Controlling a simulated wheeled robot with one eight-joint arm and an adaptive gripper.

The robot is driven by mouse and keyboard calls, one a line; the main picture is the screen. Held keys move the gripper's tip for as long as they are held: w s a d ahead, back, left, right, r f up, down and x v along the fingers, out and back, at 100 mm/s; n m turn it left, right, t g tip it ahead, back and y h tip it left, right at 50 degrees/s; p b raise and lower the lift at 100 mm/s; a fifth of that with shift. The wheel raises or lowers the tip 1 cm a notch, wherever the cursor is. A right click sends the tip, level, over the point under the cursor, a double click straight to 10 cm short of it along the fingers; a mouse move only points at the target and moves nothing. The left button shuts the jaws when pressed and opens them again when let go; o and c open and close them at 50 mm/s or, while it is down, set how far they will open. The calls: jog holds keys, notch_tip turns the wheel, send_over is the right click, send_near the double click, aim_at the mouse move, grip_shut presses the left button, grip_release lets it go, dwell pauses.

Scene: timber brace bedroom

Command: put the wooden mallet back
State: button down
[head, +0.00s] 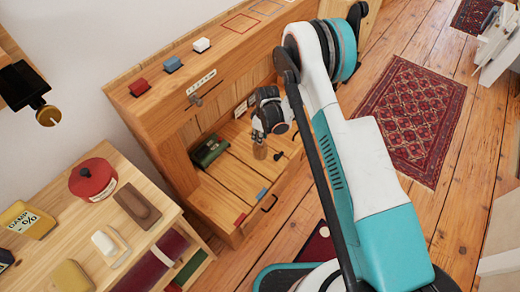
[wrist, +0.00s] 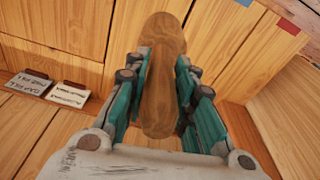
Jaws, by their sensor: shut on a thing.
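The wooden mallet (wrist: 163,62) is a smooth brown piece in the wrist view. It runs lengthwise between the teal fingers of my gripper (wrist: 162,75), which are shut on it. In the head view my gripper (head: 265,125) is inside the open wooden cabinet (head: 165,118), above its plank floor. A small brown part of the mallet (head: 260,151) shows below the fingers there. I cannot tell whether it touches the floor.
A dark green box (head: 209,150) lies at the cabinet's left. Blue (head: 262,194) and red (head: 240,219) tags mark its front edge. Two label cards (wrist: 68,95) stand inside. A patterned rug (head: 410,118) lies right.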

aim_at(260, 147)
notch_tip(260, 147, down, 8)
jog(key=shift+r+b, duration=0.1)
jog(key=shift+b, duration=1.1)
jog(key=c, duration=1.3)
grip_release()
jog(key=shift+c, duration=0.2)
